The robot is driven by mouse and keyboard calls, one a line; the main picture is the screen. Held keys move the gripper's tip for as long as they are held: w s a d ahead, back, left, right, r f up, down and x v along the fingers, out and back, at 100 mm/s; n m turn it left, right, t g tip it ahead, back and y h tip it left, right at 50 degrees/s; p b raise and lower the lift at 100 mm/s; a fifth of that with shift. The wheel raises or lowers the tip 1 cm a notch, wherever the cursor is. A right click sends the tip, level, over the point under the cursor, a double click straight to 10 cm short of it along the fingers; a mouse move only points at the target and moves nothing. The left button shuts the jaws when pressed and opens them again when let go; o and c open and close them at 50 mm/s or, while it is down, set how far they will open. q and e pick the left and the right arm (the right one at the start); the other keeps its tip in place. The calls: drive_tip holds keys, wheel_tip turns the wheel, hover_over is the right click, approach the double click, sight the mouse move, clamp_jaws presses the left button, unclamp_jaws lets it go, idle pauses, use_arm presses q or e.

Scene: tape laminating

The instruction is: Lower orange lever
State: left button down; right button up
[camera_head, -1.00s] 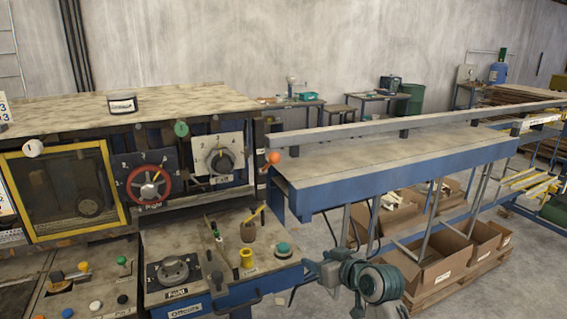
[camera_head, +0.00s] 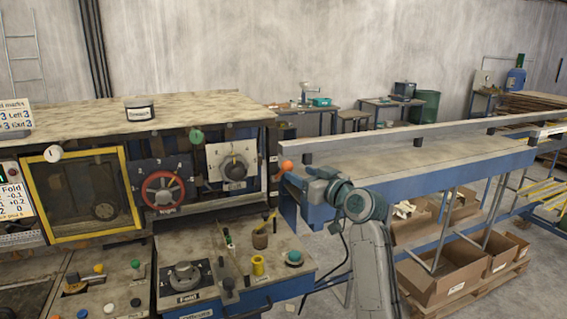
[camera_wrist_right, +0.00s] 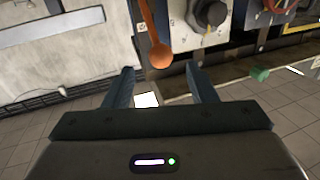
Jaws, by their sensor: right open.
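The orange lever's round knob (camera_head: 287,166) shows at the right end of the machine, beside the white dial panel. In the right wrist view the orange knob (camera_wrist_right: 160,56) hangs from an orange stem, just beyond the fingertips and roughly between them. My right gripper (camera_wrist_right: 160,80) is open and empty, its two fingers spread apart. In the head view my right gripper (camera_head: 291,181) is close to the knob, and whether they touch cannot be told. My left gripper is not in view.
The machine has a red dial (camera_head: 162,190), a white-panel dial (camera_head: 235,168) and a green knob (camera_head: 196,136) nearby. A blue-edged table (camera_head: 440,150) extends to the right. Cardboard boxes (camera_head: 440,285) sit below it.

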sight(291, 168)
drive_tip(key=p+x, duration=0.3)
drive_tip(key=x, duration=0.4)
drive_tip(key=shift+w+a+r, duration=0.1)
drive_tip(key=shift+w+a, duration=0.4)
drive_tip(key=shift+w, duration=0.2)
